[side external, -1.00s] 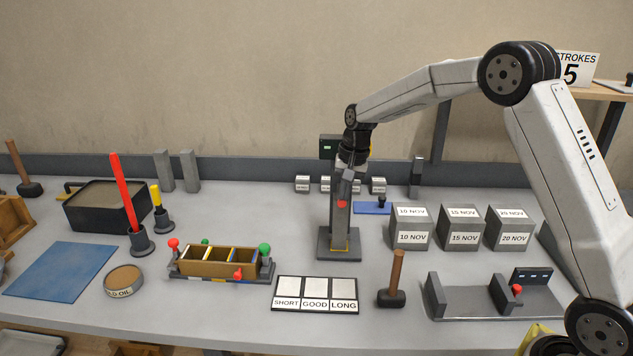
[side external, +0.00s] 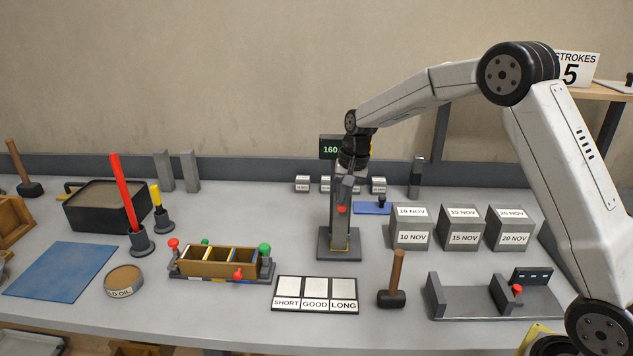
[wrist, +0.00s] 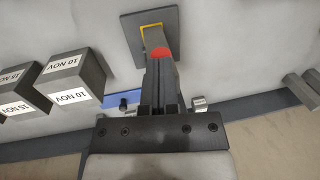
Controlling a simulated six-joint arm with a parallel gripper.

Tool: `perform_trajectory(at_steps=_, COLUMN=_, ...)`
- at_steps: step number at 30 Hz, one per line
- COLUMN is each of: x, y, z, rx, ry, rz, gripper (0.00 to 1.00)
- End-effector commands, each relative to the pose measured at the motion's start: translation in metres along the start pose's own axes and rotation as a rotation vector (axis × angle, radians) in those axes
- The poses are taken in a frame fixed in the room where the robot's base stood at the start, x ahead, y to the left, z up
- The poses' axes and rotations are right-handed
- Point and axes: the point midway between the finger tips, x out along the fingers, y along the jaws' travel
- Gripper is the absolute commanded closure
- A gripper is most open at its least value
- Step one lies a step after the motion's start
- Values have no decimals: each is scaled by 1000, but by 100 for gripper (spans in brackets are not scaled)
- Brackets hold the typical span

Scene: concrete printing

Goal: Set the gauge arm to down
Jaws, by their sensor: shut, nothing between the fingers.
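The gauge stand is a grey post on a square base (side external: 325,243) with a yellow mark at its foot. In the wrist view my fingers (wrist: 160,75) end right at the red knob (wrist: 160,53), with the base (wrist: 133,32) beyond. The gauge arm itself is mostly hidden behind my gripper.
Cubes labelled 10 NOV (side external: 408,238), 15 NOV (side external: 460,237) and 20 NOV (side external: 512,237) stand right of the gauge. A wooden mould (side external: 205,268) sits left. A blue pad (side external: 371,208) is behind.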

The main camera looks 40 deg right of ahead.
Motion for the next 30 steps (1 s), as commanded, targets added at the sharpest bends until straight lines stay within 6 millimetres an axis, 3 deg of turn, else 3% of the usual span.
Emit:
perform_trajectory(at_steps=18, x=-101, y=0, z=10, rx=-1, ry=13, rz=-7, gripper=100)
perform_trajectory(at_steps=24, x=-124, y=0, z=13, rx=-1, ry=13, rz=-7, gripper=100)
perform_trajectory(at_steps=30, x=-134, y=0, z=14, rx=0, ry=11, rz=-6, gripper=100)
